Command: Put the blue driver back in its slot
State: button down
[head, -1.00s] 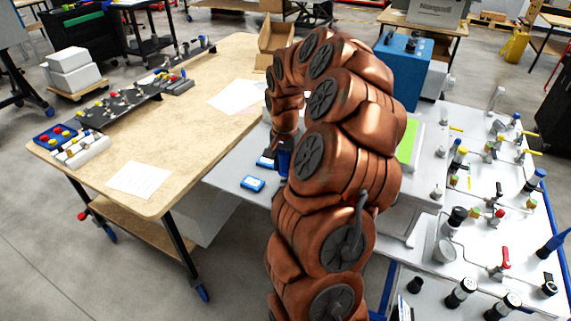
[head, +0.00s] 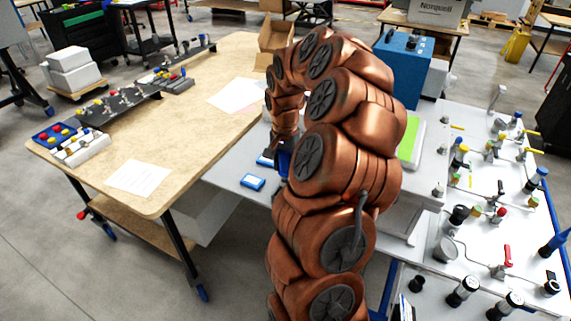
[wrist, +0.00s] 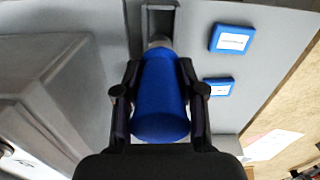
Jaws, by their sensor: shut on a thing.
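The blue driver (wrist: 160,95) fills the middle of the wrist view, its thick blue handle toward the camera and its grey collar pointing away. My gripper (wrist: 160,84) is shut on the handle, with one dark finger on each side. Beyond the collar is a dark rectangular slot (wrist: 159,22) in the grey surface. The driver's tip is hidden behind the handle, so I cannot tell whether it is inside the slot. In the head view a bit of the blue driver (head: 283,163) shows beside my arm, which covers most of my gripper and the slot.
Two small blue boxes (wrist: 232,38) (wrist: 218,87) lie on the grey surface right of the slot. A grey raised block (wrist: 50,95) stands at left in the wrist view. In the head view, a wooden table (head: 150,150) is at left and a fittings-covered white panel (head: 480,230) at right.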

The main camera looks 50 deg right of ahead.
aim_at(285, 179)
jog(key=shift+f+b, duration=2.7)
jog(key=shift+f, duration=0.5)
jog(key=c, duration=0.7)
grip_release()
jog(key=shift+c, duration=0.2)
jog(key=o, duration=0.5)
jog(key=shift+o, duration=0.2)
notch_tip(285, 179, up, 12)
jog(key=shift+r, duration=0.1)
jog(key=shift+a, duration=0.1)
